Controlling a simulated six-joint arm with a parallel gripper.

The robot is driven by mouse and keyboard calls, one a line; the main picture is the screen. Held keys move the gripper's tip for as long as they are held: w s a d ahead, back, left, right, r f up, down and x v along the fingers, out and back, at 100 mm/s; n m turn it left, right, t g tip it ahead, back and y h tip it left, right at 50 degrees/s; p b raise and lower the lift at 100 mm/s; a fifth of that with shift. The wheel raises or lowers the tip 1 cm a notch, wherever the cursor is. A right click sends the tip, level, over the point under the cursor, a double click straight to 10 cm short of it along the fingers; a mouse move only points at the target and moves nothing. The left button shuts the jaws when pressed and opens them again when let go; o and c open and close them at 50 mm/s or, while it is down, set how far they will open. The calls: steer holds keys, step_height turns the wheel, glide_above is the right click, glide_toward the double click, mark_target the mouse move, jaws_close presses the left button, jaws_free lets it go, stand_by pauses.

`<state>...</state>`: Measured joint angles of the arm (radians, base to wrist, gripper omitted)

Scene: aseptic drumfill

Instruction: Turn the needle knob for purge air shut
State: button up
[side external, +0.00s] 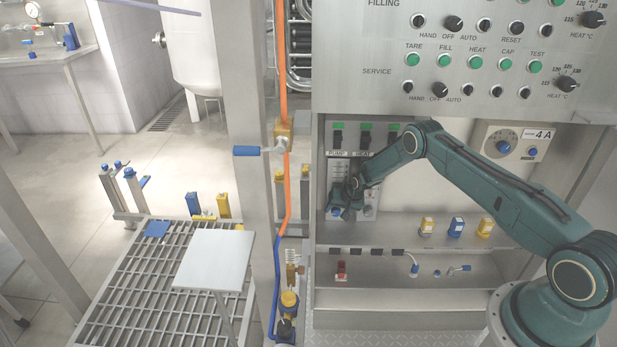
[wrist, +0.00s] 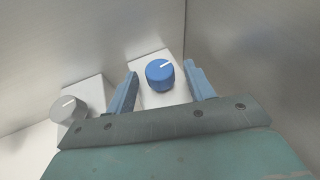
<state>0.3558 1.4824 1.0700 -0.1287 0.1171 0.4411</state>
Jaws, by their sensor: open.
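A blue needle knob (wrist: 160,74) with a white pointer line sits on a white block in the wrist view. Its pointer line slants up to the right. My gripper (wrist: 164,84) is open, with one blue finger on each side of the knob and a visible gap to both. In the side external view my gripper (side external: 346,200) is at the lower left of the cabinet recess, and the blue knob (side external: 336,211) shows just below it. Which knob carries the purge air label I cannot read.
A grey knob (wrist: 68,108) on another white block stands left of the blue one. Metal walls rise close behind and beside the knobs. A shelf with small yellow and blue fittings (side external: 456,227) lies right of my gripper. A control panel (side external: 480,60) overhangs above.

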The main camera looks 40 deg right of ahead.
stand_by(0.3)
steer(key=c, duration=1)
steer(key=shift+o, duration=0.2)
steer(key=shift+f, duration=0.1)
steer(key=shift+s+d+f+t+y, duration=0.1)
steer(key=shift+d+t+y, duration=0.05)
steer(key=shift+t+y, duration=0.7)
steer(key=shift+m+t+y, duration=0.5)
steer(key=shift+t+y, duration=0.05)
steer(key=shift+t, duration=0.2)
